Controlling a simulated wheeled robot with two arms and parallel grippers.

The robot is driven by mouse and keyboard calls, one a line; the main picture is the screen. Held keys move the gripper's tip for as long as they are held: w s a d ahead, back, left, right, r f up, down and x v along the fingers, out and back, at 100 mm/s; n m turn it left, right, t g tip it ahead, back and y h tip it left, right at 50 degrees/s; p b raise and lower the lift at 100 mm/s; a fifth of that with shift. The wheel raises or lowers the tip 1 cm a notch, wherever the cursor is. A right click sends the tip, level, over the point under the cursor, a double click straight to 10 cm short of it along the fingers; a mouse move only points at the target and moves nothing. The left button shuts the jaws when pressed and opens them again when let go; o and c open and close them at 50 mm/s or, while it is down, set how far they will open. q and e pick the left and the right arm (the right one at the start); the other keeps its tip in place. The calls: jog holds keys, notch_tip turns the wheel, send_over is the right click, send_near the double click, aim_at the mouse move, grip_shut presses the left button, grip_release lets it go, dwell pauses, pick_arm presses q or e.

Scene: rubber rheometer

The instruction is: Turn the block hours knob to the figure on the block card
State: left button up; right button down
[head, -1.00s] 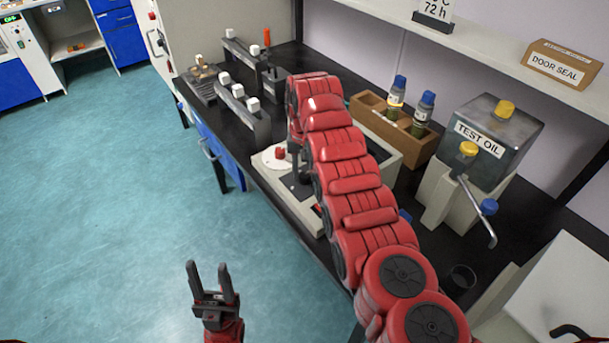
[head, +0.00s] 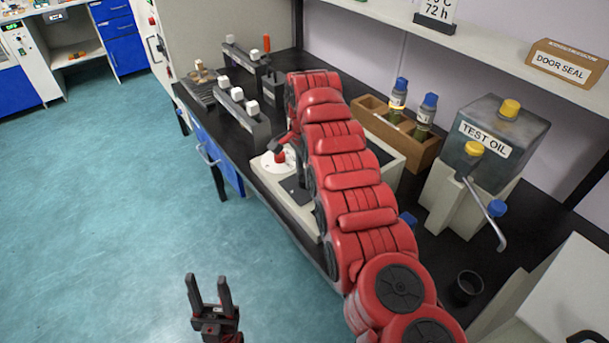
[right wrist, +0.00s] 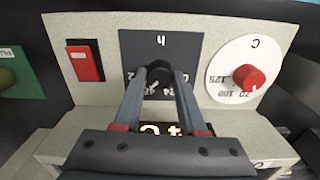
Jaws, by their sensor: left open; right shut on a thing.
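The black block hours knob (right wrist: 158,72) sits on a dark plate marked "h" in the right wrist view, where the panel appears upside down. My right gripper (right wrist: 160,84) is shut on this knob, one finger on each side. The fingers cover part of the scale, so I cannot read the setting. A card (head: 436,12) on the shelf reads "72 h"; its upper part is cut off. In the head view my right arm hides the hours knob. My left gripper (head: 209,284) is open and empty above the floor, away from the bench.
Beside the hours plate are a red knob (right wrist: 248,77) on a white dial marked "C" and a red switch (right wrist: 84,62). A lit display (right wrist: 165,130) is partly hidden. A wooden bottle rack (head: 418,143) and oil tank (head: 505,140) stand right of my arm.

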jog(key=m, duration=0.6)
jog(key=shift+m, duration=0.4)
dwell(0.4)
jog(key=shift+c, duration=2.4)
grip_release()
jog(key=shift+r, duration=0.1)
